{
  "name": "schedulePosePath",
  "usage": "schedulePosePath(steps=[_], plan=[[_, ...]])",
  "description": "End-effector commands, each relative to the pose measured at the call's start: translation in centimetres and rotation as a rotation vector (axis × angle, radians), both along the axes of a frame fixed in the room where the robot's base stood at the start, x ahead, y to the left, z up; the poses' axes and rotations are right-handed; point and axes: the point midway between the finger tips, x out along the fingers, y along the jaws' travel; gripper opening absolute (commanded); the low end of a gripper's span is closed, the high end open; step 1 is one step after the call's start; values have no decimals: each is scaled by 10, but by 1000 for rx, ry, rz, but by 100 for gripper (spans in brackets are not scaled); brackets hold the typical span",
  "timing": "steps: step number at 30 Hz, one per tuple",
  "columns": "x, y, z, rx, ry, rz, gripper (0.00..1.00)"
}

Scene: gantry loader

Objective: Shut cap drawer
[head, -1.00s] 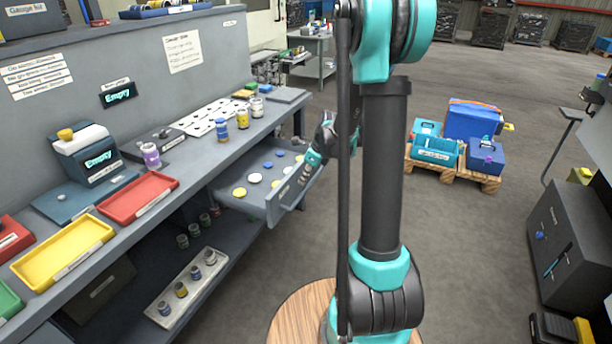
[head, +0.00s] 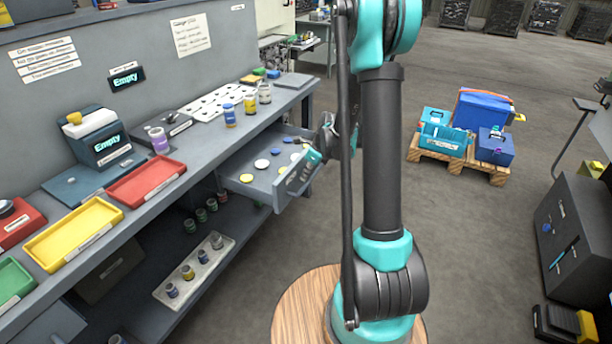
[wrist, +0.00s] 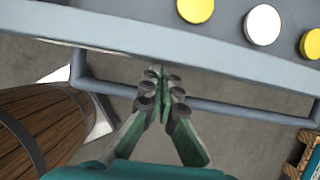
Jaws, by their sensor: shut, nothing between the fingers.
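The grey cap drawer (head: 262,196) hangs partly open under the workbench, with white, yellow and blue caps inside. In the wrist view its front panel (wrist: 225,62) crosses the top, and a grey bar handle (wrist: 245,108) runs across in front of it. My gripper (head: 308,172) is at the drawer front in the head view, partly hidden by its own links. In the wrist view my gripper (wrist: 159,78) is shut and empty, its tips crossing the handle line close to the front panel. I cannot tell whether they touch it.
The workbench (head: 205,150) carries a red tray (head: 146,180), a yellow tray (head: 72,232) and several jars. A lower shelf holds a white rack (head: 205,270). A loaded pallet (head: 455,160) and a dark cabinet (head: 580,235) stand right. A wooden barrel (wrist: 50,125) shows in the wrist view.

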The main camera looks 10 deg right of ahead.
Motion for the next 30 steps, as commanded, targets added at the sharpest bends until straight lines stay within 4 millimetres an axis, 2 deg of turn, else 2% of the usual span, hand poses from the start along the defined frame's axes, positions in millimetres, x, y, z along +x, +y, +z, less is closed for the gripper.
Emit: schedulePosePath(steps=[8, 24, 30], plan=[[18, 25, 0, 0, -1, 4, 0], [99, 138, 0, 1, 0, 4, 0], [123, 170, 0, 0, -1, 2, 0]])
